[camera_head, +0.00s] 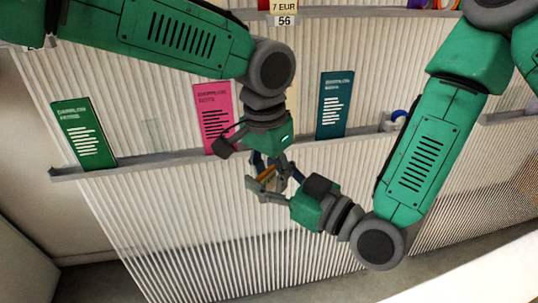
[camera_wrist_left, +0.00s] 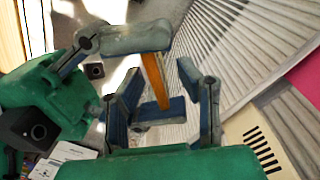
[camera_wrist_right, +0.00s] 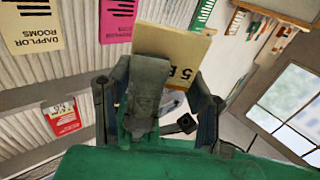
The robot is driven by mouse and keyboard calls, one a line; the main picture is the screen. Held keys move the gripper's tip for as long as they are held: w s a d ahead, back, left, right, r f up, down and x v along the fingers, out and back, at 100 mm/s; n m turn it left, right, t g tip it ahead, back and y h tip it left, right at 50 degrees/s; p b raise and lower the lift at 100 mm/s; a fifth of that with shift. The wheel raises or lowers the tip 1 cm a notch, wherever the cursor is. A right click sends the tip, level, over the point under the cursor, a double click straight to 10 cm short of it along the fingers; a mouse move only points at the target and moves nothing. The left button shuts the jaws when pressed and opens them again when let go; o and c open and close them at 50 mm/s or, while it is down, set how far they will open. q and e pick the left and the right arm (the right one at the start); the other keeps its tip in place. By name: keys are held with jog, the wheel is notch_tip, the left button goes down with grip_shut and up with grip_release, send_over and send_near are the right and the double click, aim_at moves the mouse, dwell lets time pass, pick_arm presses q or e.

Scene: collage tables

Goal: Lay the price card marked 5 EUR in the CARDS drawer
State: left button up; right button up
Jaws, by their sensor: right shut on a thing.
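The 5 EUR price card (camera_wrist_right: 178,42), pale yellow, shows upside down in the right wrist view, partly hidden by a grey finger. My right gripper (camera_head: 272,186) is shut on it. In the left wrist view the card (camera_wrist_left: 154,80) appears edge-on as an orange strip between the right gripper's fingers. My left gripper (camera_head: 268,158) is close above the right one in the head view. Its fingers (camera_wrist_left: 165,105) look open and spread on either side of the card, without clear contact. I cannot make out a CARDS drawer in any view.
A ribbed wall carries a grey ledge (camera_head: 160,160) with green (camera_head: 84,133), pink (camera_head: 212,112) and teal (camera_head: 335,105) booklets. A window (camera_wrist_right: 290,105) is at right in the right wrist view.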

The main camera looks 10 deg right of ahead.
pick_arm(q)
jog(key=shift+f, duration=0.6)
grip_shut()
pick_arm(e)
jog(key=o, duration=0.8)
jog(key=shift+o, duration=0.2)
